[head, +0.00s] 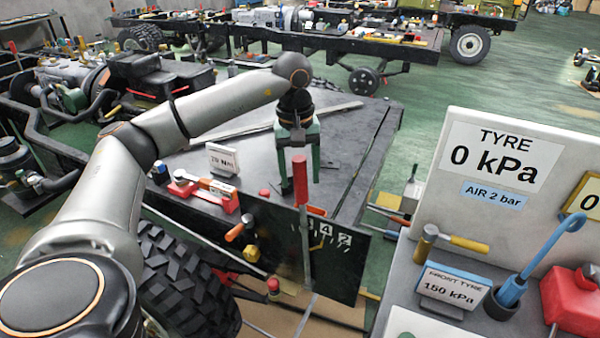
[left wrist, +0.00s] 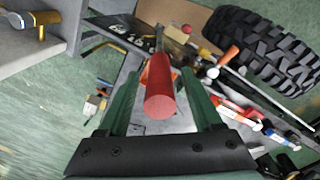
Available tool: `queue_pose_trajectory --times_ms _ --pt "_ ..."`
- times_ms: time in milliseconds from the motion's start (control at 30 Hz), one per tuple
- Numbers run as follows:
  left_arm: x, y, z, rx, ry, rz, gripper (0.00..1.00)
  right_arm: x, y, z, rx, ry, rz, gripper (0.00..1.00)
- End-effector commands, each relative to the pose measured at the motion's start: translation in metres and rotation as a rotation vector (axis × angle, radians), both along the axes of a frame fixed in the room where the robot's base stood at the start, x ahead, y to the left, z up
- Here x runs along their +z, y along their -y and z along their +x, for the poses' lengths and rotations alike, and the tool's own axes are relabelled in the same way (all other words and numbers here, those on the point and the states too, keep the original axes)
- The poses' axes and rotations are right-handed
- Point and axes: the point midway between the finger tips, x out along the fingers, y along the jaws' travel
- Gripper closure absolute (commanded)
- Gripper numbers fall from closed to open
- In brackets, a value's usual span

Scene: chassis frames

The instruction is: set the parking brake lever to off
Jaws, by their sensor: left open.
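The parking brake lever, with a red grip (head: 300,190) and a grey shaft, stands nearly upright in front of a dark plate (head: 335,275) at the chassis edge. The plate bears numbered marks near the shaft, partly hidden by it. My left gripper (head: 300,184) points down over the grip with its green fingers open, one on each side. In the left wrist view the red grip (left wrist: 160,98) lies between the two fingers, with gaps visible beside it. No off label can be read. My right gripper is not in view.
An orange-handled lever (head: 236,234) and a red knob (head: 273,286) are left of the lever. A "20 Nm" sign (head: 222,160) and red tool holder (head: 215,195) stand on the chassis top. A grey stand (head: 432,270) with signs is at right.

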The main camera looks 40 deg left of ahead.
Motion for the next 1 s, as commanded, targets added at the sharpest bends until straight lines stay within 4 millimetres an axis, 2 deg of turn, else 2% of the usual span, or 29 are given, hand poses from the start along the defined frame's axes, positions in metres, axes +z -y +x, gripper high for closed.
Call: queue_pose_trajectory --times_ms 67,667,1000 --pt "0.0000 -0.0001 -0.0001 0.000 0.000 0.000 0.33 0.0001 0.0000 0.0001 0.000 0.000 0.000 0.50" --pt "0.0003 0.0002 -0.0001 0.000 -0.001 -0.001 1.00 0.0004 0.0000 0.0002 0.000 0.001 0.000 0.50" --pt "0.0004 0.0001 -0.0001 0.000 -0.001 -0.001 1.00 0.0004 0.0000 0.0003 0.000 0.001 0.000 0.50"
